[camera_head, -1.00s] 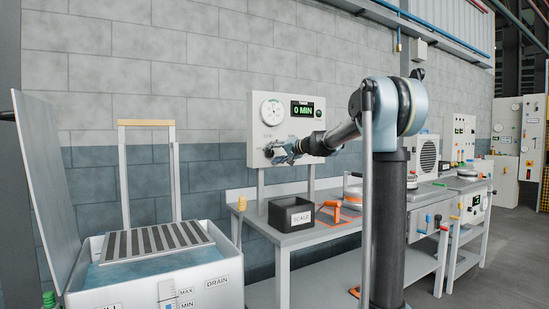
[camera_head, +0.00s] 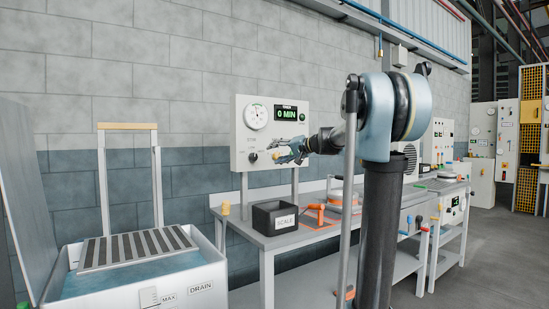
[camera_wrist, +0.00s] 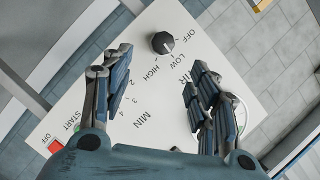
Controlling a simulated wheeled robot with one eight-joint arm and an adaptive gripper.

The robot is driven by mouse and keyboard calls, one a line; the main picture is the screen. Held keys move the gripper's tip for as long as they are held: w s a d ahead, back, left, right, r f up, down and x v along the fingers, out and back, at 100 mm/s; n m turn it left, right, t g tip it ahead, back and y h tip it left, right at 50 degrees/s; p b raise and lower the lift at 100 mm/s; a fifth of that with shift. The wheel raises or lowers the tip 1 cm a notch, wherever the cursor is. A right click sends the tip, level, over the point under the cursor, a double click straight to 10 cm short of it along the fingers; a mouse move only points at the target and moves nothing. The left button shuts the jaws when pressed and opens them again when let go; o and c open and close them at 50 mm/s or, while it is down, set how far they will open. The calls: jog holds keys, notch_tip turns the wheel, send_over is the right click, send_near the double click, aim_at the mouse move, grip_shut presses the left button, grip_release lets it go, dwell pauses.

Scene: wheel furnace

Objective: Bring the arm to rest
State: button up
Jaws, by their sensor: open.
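My gripper (camera_head: 283,149) is raised in front of the white timer panel (camera_head: 240,160) in the head view, above the workbench. In the wrist view my gripper (camera_wrist: 152,85) is open, its two dark finger pads apart with nothing between them. Behind the fingers is the face of the panel (camera_wrist: 150,120), with a black knob (camera_wrist: 162,42) marked OFF, LOW and HIGH and a green START mark. The gap between fingers and panel is hard to judge. My arm is bent, its lower link reaching left from the upright column.
Below stands the workbench (camera_head: 262,240) with a black SCALE bin (camera_head: 275,218) and an orange-handled tool (camera_head: 314,212). A water tank (camera_head: 160,287) with a striped grate (camera_head: 135,248) stands at left. Open floor (camera_head: 455,270) lies at right.

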jog(key=shift+s, duration=0.1)
jog(key=s+d+f+g+h, duration=0.2)
jog(key=s+d+f+h, duration=0.2)
jog(key=s+f, duration=1)
jog(key=s+d+f+g+h, duration=0.2)
jog(key=s+d+f+h, duration=0.2)
jog(key=s+d+f, duration=0.4)
jog(key=s+d+f+n+g+h, duration=0.1)
jog(key=s+d+f+g+h, duration=0.2)
jog(key=s+f, duration=1.8)
jog(key=s+d+h, duration=0.1)
jog(key=s+d, duration=0.1)
jog(key=s, duration=0.1)
jog(key=shift+d+f, duration=0.2)
jog(key=shift+d, duration=0.2)
jog(key=shift+s, duration=0.1)
